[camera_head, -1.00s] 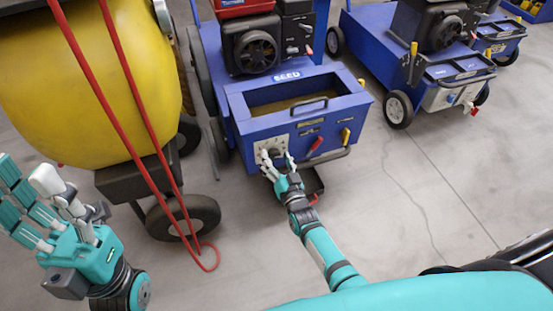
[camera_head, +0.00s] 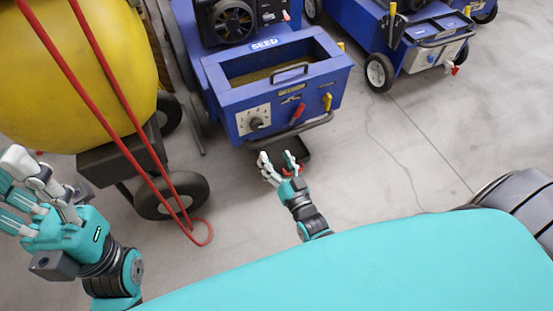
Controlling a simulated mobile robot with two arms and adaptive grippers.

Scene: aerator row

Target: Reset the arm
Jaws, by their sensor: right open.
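My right gripper (camera_head: 278,164) is open and empty. It is in front of and below the blue seeder box (camera_head: 222,101), apart from the dial (camera_head: 256,123) on its light control plate. The seeder has a red lever (camera_head: 298,113) and a yellow lever (camera_head: 327,101) to the right of the dial. My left gripper (camera_head: 22,188) is at the lower left with its fingers spread and nothing seen in it. Most of my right forearm is hidden behind my teal body.
More blue machines (camera_head: 436,50) stand at the upper right. The grey floor (camera_head: 400,150) at centre right is clear.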

